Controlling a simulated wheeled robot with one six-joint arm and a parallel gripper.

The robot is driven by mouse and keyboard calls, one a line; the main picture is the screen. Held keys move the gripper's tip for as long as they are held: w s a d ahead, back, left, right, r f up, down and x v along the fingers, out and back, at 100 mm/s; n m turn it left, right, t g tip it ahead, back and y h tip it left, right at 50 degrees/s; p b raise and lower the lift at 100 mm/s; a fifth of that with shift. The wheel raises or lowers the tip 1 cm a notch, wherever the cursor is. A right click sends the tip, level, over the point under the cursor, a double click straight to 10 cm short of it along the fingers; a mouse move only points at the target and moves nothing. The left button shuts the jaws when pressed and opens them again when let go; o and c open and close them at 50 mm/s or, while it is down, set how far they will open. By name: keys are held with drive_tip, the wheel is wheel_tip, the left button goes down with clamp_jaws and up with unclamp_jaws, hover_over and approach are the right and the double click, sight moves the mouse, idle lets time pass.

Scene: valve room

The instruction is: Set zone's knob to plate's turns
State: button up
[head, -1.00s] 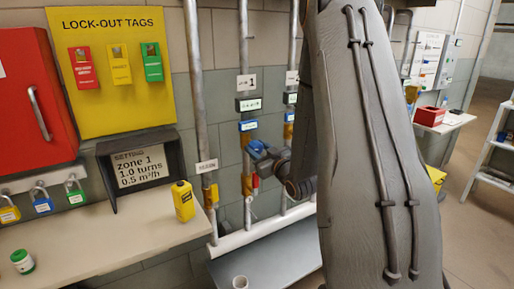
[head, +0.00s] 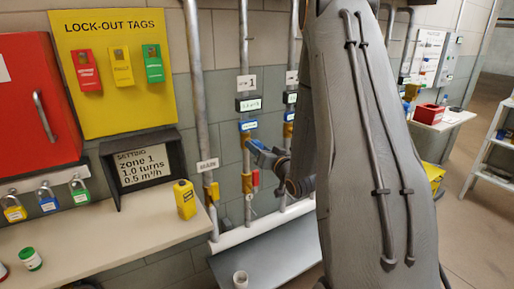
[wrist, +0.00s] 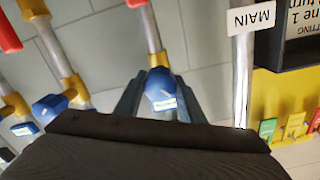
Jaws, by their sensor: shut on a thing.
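The setting plate (head: 145,168) in a dark frame reads "zone 1, 1.0 turns, 0.5 m³/h". In the head view, the pipe labelled 1 (head: 246,84) carries a small dark-framed display (head: 249,104), its digits too small to read. My gripper (head: 262,153) is at this pipe, partly hidden by my arm. In the wrist view, the dark jaws of my gripper (wrist: 158,100) stand on both sides of a blue knob (wrist: 162,88) with a pale label and are shut on it. The knob's index position cannot be read.
A pipe labelled MAIN (head: 208,165) stands just left. Other pipes with blue knobs (wrist: 48,108) are alongside in the wrist view. A red handle (head: 255,177) is below my gripper. A shelf (head: 110,240) with a yellow bottle (head: 185,199) lies at front left.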

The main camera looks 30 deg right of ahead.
idle(0.4)
drive_tip(key=o, duration=1)
drive_tip(key=s+b, duration=0.1)
drive_tip(key=s, duration=0.6)
drive_tip(key=shift+s+d+r, duration=0.1)
drive_tip(key=shift+s, duration=0.3)
